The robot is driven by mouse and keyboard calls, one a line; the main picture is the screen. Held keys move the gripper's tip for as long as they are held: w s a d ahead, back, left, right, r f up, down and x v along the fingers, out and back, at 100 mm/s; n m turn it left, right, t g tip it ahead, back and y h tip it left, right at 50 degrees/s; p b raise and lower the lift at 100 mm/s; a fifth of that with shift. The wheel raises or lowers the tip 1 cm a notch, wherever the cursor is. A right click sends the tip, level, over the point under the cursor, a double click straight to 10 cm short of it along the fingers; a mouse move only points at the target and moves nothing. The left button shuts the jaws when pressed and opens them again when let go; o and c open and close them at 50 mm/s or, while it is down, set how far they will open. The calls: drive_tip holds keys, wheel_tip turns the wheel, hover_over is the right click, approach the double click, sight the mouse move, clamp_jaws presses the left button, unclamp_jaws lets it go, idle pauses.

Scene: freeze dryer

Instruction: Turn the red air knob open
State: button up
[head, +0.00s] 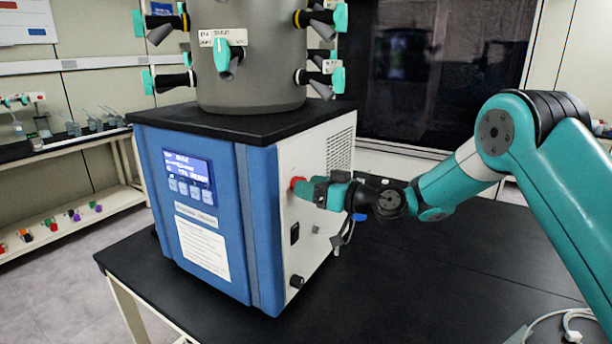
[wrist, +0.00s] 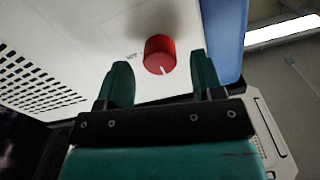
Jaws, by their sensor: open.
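The red air knob (head: 297,184) is on the white side panel of the blue freeze dryer (head: 210,205). In the wrist view the knob (wrist: 160,54) is a short red cylinder with a white mark line on its face. My gripper (wrist: 163,75) is open, with one teal finger to the left of the knob and the other to its right. The knob shows between and just past the fingertips, and I see gaps on both sides. In the head view my gripper (head: 304,189) is at the panel and partly covers the knob.
A grey chamber (head: 250,80) with several teal-handled valves stands on top of the dryer. A black switch (head: 294,233) and a small port (head: 297,281) are lower on the side panel. The black table (head: 450,270) is mostly clear to the right, with a cable (head: 570,322) at its front right.

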drive_tip(key=shift+x, duration=0.8)
drive_tip(key=c, duration=0.9)
drive_tip(key=shift+f+m, duration=0.1)
drive_tip(key=shift+m, duration=0.2)
drive_tip(key=m, duration=1.7)
drive_tip(key=shift+b, duration=0.3)
drive_tip(key=shift+m, duration=0.3)
